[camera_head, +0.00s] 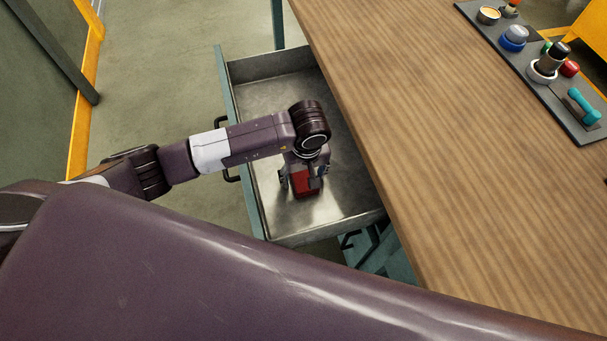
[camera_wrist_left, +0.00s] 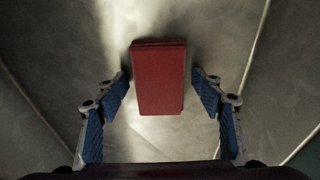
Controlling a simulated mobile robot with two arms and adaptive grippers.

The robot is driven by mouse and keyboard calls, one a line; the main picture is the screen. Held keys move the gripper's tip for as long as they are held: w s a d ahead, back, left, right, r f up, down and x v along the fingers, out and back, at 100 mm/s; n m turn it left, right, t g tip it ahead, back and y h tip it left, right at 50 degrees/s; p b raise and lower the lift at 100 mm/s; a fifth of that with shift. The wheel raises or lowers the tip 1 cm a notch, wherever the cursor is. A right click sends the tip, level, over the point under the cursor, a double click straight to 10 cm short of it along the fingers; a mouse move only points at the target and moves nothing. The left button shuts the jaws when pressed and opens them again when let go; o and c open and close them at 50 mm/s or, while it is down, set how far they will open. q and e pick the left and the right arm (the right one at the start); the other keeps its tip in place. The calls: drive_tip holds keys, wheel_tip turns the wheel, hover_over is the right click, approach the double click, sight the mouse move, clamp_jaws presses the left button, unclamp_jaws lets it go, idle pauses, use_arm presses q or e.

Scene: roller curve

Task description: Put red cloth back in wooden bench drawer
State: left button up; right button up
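The folded red cloth (camera_head: 306,184) is in the open metal drawer (camera_head: 280,68) of the wooden bench (camera_head: 420,110). The cloth (camera_wrist_left: 158,78) also shows in the left wrist view, lying flat against the drawer floor. My left gripper (camera_head: 303,179) is inside the drawer, right over the cloth. In the left wrist view my left gripper (camera_wrist_left: 163,92) is open, with one blue-padded finger on each side of the cloth and a gap on both sides. The lower fingers are partly hidden in the head view. My right gripper is not in view.
A control panel (camera_head: 548,68) with several buttons and a teal lever sits on the bench top at the upper right. The rest of the bench top is clear. The drawer's dark handle (camera_head: 224,122) faces left. Yellow-edged structures stand at the far left.

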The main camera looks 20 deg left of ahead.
sight(305, 182)
use_arm(q)
drive_tip(key=shift+r, duration=0.45)
wheel_tip(305, 182, up, 11)
drive_tip(key=s+b, duration=0.1)
drive_tip(key=shift+s+d+r, duration=0.15)
drive_tip(key=shift+d+r, duration=0.05)
drive_tip(key=shift+d, duration=0.2)
drive_tip(key=shift+f, duration=0.1)
